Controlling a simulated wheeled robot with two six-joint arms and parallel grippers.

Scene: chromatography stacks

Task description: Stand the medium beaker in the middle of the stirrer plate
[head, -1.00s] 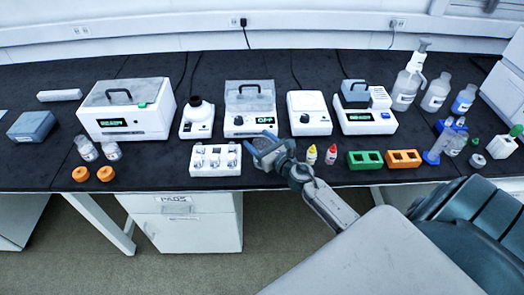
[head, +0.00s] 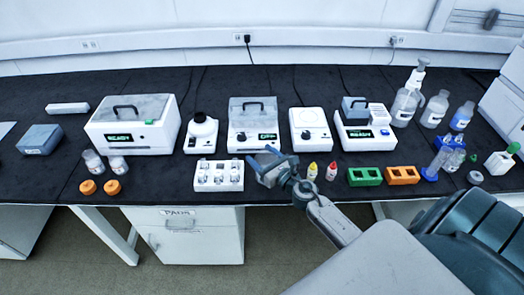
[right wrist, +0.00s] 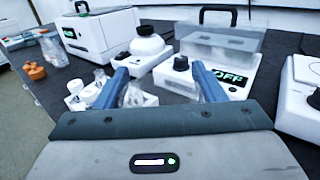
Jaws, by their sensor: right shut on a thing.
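The stirrer plate (head: 312,128) is a white box with a pale top and a dark front knob, in the middle of the bench; its top is bare. Its left part shows at the right edge of the right wrist view (right wrist: 303,98). My right gripper (head: 268,160) is over the bench's front part, to the left of and nearer than the stirrer plate. In the right wrist view its blue fingers (right wrist: 162,78) stand apart, shut on what seems to be the medium beaker. The beaker's clear glass hardly shows against the background. My left gripper is out of view.
A white rack (head: 219,183) with several glass pieces is left of the gripper. A device reading OFF (head: 253,133) stands left of the stirrer plate, a scale-like device (head: 365,135) right. Two dropper bottles (head: 331,172) and a green rack (head: 364,177) are near the front edge.

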